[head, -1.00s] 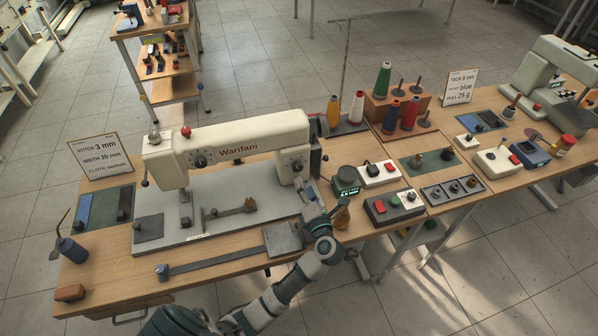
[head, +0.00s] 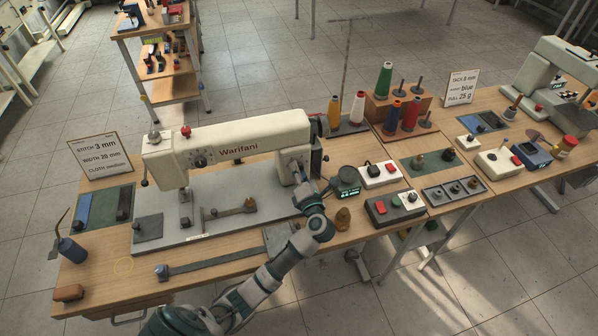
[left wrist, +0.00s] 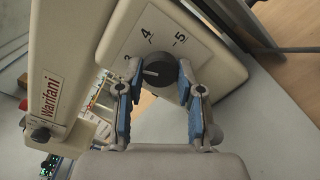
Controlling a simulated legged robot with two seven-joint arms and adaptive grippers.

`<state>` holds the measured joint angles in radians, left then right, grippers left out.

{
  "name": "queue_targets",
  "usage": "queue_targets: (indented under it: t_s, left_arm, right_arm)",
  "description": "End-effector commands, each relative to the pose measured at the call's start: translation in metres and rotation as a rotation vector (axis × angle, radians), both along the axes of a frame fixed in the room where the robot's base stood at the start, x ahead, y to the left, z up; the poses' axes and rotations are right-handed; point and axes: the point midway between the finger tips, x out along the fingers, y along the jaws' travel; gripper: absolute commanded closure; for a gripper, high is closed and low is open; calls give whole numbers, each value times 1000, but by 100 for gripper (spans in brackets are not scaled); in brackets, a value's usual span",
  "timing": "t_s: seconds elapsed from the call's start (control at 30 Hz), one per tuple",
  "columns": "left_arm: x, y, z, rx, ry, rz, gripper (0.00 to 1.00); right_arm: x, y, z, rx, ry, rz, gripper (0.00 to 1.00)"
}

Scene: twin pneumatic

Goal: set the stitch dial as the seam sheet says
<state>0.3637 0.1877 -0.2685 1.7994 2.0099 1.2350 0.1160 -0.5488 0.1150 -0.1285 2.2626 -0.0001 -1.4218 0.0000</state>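The cream Warifani sewing machine (head: 235,140) stands on the left table. In the left wrist view its black stitch dial (left wrist: 160,72) sits on a plate marked 4 and 5, with a partly hidden figure at left. The dial's white mark points left, below that figure. My left gripper (left wrist: 162,66) is open, one finger on each side of the dial, tips close to its rim; contact is unclear. In the head view my left gripper (head: 299,172) hides the dial. The seam sheet (head: 98,156) reads stitch 3 mm, width 25 mm, cloth medium. My right gripper is out of view.
A brown object (head: 342,218) stands right of my left forearm. A round device with a green display (head: 346,182) and switch boxes (head: 378,174) stand close to the machine's right end. Thread cones (head: 383,80) stand behind. A second sheet (head: 461,87) is at right.

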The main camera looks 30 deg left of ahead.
Motion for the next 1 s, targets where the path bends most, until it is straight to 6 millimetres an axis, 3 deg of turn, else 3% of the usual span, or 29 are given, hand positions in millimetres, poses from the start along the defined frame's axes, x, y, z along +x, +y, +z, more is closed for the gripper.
queue_targets:
  t_s: [0.67, 0.7, 0.77, 1.0]
  left_arm:
    - [1, -2, -4, -110, -119, -3, 99]
    - [1, -2, -4, -110, -119, -3, 56]
    - [1, -2, -4, -110, -119, -2, 41]
    - [0, -1, -2, -109, -122, -2, 39]
  right_arm:
    - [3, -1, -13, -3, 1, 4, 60]
    - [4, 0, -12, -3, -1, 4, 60]
    - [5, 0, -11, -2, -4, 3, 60]
    - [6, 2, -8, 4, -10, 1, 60]
